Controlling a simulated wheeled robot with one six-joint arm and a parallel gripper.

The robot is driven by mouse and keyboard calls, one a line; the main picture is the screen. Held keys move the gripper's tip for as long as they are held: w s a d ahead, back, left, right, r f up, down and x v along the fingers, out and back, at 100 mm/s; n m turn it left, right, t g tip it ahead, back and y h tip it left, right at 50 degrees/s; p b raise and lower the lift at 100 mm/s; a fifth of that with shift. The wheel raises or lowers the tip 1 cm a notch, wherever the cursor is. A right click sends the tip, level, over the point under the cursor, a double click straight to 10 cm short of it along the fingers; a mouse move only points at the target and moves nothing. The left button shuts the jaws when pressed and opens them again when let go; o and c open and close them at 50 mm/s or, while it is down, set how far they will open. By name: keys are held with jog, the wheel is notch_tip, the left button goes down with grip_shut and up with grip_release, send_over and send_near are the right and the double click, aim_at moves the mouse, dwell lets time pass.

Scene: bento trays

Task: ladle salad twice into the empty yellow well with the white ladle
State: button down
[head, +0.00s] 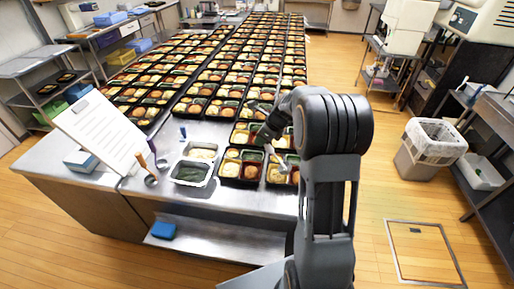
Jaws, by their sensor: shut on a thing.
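My gripper (266,136) is over the near end of the bento rows, partly hidden by my own arm. It is shut on what looks like the white ladle (279,161), whose pale shaft slants down to a near bento tray (268,181). Whether the ladle touches the tray or holds food is too small to tell. Another near bento tray (220,173) sits just left of it, with filled wells. Which well is the empty yellow one cannot be told.
Long rows of filled bento trays (220,75) cover the steel table (120,180). Two other scoops (150,181) lie left of the pans, beside a white document board (100,130). A blue item (163,230) lies on the lower shelf. A bin (430,150) stands right.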

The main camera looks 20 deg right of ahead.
jog(key=s+d+b, duration=0.1)
jog(key=b, duration=0.1)
jog(key=shift+t+y+b, duration=0.3)
jog(key=shift+b, duration=0.05)
jog(key=s+d+r+t+y+b, duration=0.5)
jog(key=s+d+r, duration=0.1)
jog(key=r, duration=0.1)
jog(key=shift+s+d+r+b, duration=0.15)
jog(key=shift+r+b, duration=0.1)
jog(key=shift+b, duration=0.15)
